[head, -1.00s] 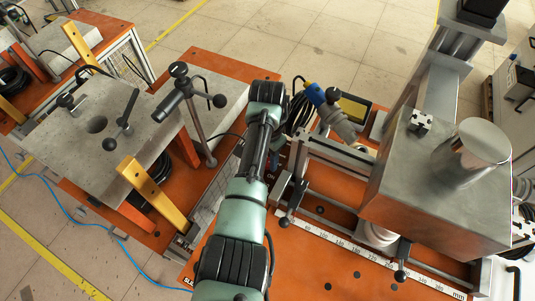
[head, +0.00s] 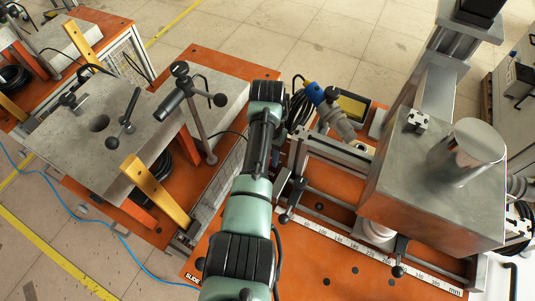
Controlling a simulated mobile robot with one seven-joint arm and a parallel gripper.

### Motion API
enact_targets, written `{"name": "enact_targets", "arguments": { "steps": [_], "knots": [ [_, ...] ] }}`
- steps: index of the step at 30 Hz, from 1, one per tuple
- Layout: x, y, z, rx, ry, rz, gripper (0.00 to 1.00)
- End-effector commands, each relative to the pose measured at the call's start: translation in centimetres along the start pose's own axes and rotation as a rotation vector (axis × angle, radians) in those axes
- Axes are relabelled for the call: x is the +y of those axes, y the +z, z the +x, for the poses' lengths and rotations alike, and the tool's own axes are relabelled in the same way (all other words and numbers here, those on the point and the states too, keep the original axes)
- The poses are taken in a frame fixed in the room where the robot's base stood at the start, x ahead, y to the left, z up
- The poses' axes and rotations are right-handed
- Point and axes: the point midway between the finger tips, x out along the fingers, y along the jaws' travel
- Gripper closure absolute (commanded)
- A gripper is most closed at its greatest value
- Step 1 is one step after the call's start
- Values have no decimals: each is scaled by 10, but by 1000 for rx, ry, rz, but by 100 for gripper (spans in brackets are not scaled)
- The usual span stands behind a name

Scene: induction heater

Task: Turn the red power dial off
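I cannot make out the red power dial in the head view. My green and black arm (head: 247,214) reaches up the middle of the picture. Its far visible joint (head: 265,92) is beside an orange unit with a yellow panel (head: 353,107). My gripper does not show; the far end of the arm is hidden or out of view. A blue and grey connector (head: 332,108) lies in front of the yellow panel and partly covers it.
A large steel block with a cylinder (head: 425,185) stands on the orange bench (head: 325,270) to the right, above a white ruler (head: 335,238). A grey plate bench with lever handles (head: 85,155) is at the left. Open tiled floor (head: 285,40) lies behind.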

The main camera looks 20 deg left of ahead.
Motion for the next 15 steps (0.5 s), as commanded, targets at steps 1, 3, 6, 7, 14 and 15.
{"name": "enact_targets", "arguments": {
  "steps": [1, 3, 6, 7, 14, 15],
  "knots": [
    [-1, -1, -2, 4, -1, -2, 100],
    [-1, -1, -2, 4, -1, -2, 100],
    [-1, -1, -2, 4, -1, -1, 46],
    [-1, -1, -1, 4, -1, -1, 41],
    [0, 0, -1, 2, 0, 0, 31],
    [0, 0, -1, 2, 0, 0, 31]
  ]
}}
